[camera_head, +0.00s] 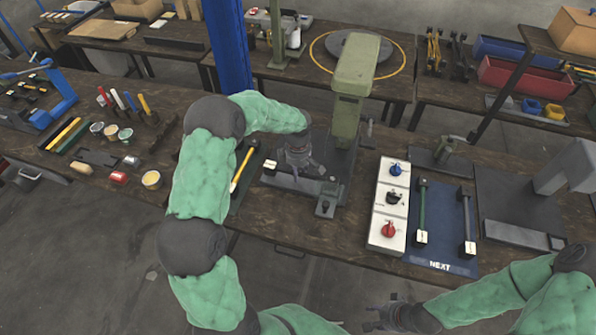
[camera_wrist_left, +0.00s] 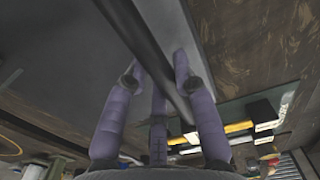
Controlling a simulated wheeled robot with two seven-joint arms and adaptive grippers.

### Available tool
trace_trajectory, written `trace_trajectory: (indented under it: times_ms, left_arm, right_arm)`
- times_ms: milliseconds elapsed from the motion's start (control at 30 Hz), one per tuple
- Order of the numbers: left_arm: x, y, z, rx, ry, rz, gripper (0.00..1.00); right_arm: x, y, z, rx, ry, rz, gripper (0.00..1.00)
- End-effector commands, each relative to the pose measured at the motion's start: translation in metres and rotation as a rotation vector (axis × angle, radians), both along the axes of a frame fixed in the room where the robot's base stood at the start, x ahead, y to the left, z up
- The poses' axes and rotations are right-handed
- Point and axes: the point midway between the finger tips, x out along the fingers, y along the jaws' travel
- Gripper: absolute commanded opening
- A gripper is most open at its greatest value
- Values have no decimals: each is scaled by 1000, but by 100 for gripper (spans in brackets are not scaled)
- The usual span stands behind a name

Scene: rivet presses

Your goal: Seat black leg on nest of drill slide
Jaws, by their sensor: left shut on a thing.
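The black leg (camera_wrist_left: 150,45) runs as a dark rod between the purple-grey fingers of my left gripper (camera_wrist_left: 180,100) in the left wrist view. In the head view my left gripper (camera_head: 300,168) is low over the grey drill slide (camera_head: 292,185), beside the green press (camera_head: 347,105). The leg is mostly hidden there by the gripper. A pale tag (camera_head: 270,165) shows just left of the gripper. I cannot tell whether the leg touches the nest. My right gripper (camera_head: 376,318) is empty at the bottom, off the bench, with its fingers apart.
A yellow leg (camera_head: 241,169) lies left of the slide. A control panel (camera_head: 376,236) with blue, black and red knobs stands to the right. Beyond it, a blue mat (camera_head: 443,250) holds a green leg (camera_head: 422,208) and a grey leg (camera_head: 466,222).

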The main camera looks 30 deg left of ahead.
Motion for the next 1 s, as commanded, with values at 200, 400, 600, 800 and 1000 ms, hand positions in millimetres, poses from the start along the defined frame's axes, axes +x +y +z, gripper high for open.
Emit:
trace_trajectory:
  times_ms: [200, 400, 600, 800, 1000]
  left_arm:
    - [1, 0, -3, 0, -2, 0, 0]
    - [1, 0, -3, 0, -2, 0, 0]
    - [0, 0, -5, 0, -2, 0, 0]
    - [0, 0, -9, 0, -2, 0, 0]
    - [0, 0, -12, 0, -2, 0, 0]
  right_arm:
    - [0, 0, -3, 0, 0, 0, 40]
    - [0, 0, -3, 0, 0, 0, 40]
    - [0, 0, -4, 0, 0, 0, 40]
    - [0, 0, -8, 0, 0, 0, 40]
    - [0, 0, -11, 0, 0, 0, 40]
